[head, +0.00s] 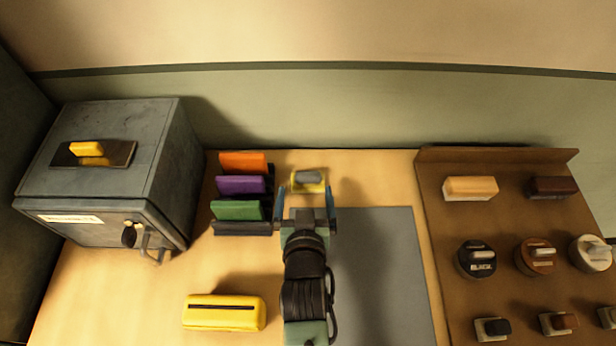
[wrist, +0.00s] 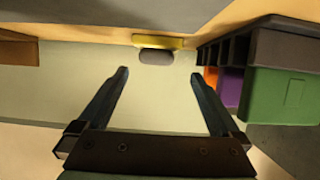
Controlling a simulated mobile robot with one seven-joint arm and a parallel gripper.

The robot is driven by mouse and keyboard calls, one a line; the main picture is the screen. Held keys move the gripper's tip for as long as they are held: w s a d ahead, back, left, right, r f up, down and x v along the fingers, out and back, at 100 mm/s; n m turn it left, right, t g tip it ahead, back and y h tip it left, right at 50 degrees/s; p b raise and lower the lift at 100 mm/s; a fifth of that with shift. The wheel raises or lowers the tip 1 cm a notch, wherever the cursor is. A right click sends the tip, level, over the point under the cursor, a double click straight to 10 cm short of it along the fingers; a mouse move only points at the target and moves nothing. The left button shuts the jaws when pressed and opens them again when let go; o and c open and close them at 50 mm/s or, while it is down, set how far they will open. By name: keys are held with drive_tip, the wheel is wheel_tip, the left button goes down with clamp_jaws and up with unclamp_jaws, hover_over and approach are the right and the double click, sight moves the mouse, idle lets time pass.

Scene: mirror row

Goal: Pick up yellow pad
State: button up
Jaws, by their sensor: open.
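A small yellow piece with a grey rounded part, likely the yellow pad (head: 321,187), lies on the wooden table near the wall. In the wrist view the yellow pad (wrist: 160,40) shows at the top centre, with the grey part below it. My gripper (head: 306,190) is open and empty. Its fingers point towards the pad, which lines up with the gap between them. In the wrist view my gripper (wrist: 159,75) has its fingertips apart from the pad. I cannot tell their height difference.
A dark rack (head: 240,229) with orange, purple and green pads stands close to the left of my gripper. A grey box (head: 100,185) bears a yellow block (head: 87,149). A yellow slotted block (head: 224,312) lies in front. A grey mat (head: 380,270) and brown panel (head: 435,215) are right.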

sight(308, 177)
drive_tip(key=shift+d+p+x, duration=0.15)
drive_tip(key=shift+p+x, duration=0.05)
drive_tip(key=shift+x, duration=1.25)
drive_tip(key=shift+d+p+x, duration=0.15)
drive_tip(key=shift+x, duration=1.25)
drive_tip(key=shift+r, duration=0.2)
drive_tip(key=c, duration=1.3)
drive_tip(key=shift+w, duration=0.1)
wheel_tip(308, 177, up, 10)
